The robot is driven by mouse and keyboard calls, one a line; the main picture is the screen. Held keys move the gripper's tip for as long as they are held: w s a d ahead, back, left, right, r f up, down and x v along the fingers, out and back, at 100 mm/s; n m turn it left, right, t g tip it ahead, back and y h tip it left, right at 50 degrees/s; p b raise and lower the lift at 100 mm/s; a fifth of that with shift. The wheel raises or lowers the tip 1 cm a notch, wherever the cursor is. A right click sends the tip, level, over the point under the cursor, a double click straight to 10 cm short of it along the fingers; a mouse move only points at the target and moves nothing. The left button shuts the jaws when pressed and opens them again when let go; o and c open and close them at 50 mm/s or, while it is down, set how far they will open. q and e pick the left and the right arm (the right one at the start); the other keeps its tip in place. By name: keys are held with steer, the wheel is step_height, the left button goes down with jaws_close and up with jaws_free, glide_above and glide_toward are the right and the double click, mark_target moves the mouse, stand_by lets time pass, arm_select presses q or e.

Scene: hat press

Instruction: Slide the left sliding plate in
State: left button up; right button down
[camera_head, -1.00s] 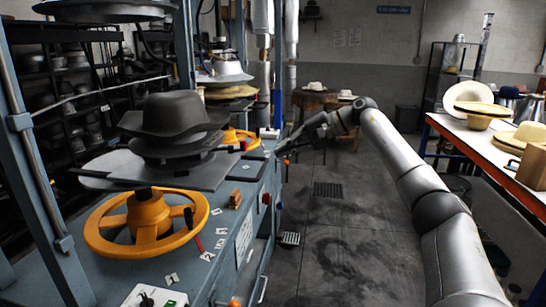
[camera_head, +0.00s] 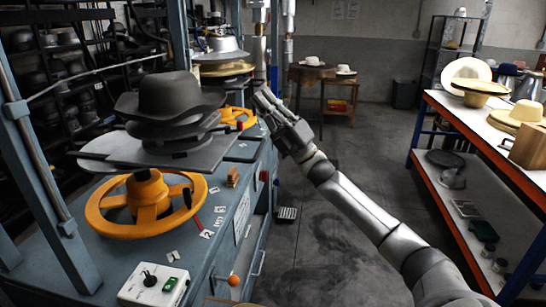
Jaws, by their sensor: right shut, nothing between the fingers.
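The left sliding plate (camera_head: 205,158) is a flat grey sheet on the blue press bench, above a yellow handwheel (camera_head: 147,203). A dark grey hat (camera_head: 170,100) sits on a stacked form over the plate. My right gripper (camera_head: 264,97) is shut and empty, beyond the plate and to its right, apart from it near the bench's far edge. My left gripper is not in view. The plate's middle is hidden under the hat form.
A control box (camera_head: 155,284) with a green button sits at the bench's near end. A second press with a yellow wheel stands behind. A shelf table with hats (camera_head: 521,115) is at right.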

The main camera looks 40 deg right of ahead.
steer(key=s+d+f+m+h, duration=0.1)
steer(key=d+f+m+h, duration=0.25)
steer(key=m+h, duration=0.45)
steer(key=s+d+f+m+h+p, duration=0.15)
steer(key=f+m+h, duration=0.25)
steer(key=m, duration=0.8)
steer(key=d+f+m+h, duration=0.3)
steer(key=m+h, duration=0.3)
steer(key=m, duration=0.4)
steer(key=s+a+f+m+g+y+p, duration=0.2)
steer(key=s+f+m+g, duration=0.5)
steer(key=m, duration=1.1)
steer(key=w+a+t+p, duration=0.1)
steer(key=w+p, duration=0.1)
steer(key=w, duration=0.9)
steer(key=shift+w+a+f+t+y, duration=0.25)
steer(key=shift+w+a+t+y, duration=0.05)
steer(key=shift+t, duration=0.1)
